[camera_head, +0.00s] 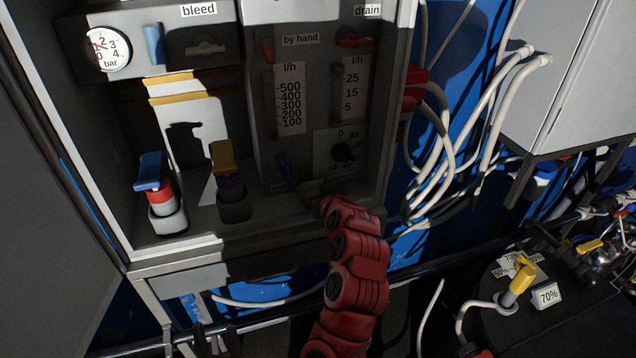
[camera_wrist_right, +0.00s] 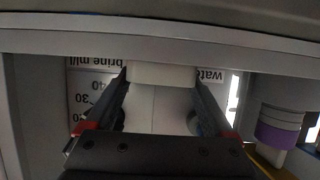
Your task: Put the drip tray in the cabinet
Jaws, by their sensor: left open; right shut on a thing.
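The cabinet (camera_head: 205,251) is open-fronted, pale grey, with dark fittings inside. My right gripper (camera_head: 312,192), on the red arm, reaches over its front edge to the floor at the right side. In the right wrist view, my right gripper (camera_wrist_right: 160,80) is closed on a pale piece that I take for the drip tray (camera_wrist_right: 160,73). Only its part between the fingers shows clearly. In the head view the tray is hardly visible in the shadow by the gripper, so I cannot tell whether it rests on the floor. My left gripper is not in view.
A blue-topped fitting (camera_head: 160,200) with a red band and a yellow-topped one (camera_head: 232,190) with a purple band stand left of the gripper. Flow scales (camera_head: 289,100) hang above it. White hoses (camera_head: 440,160) run outside the cabinet at right.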

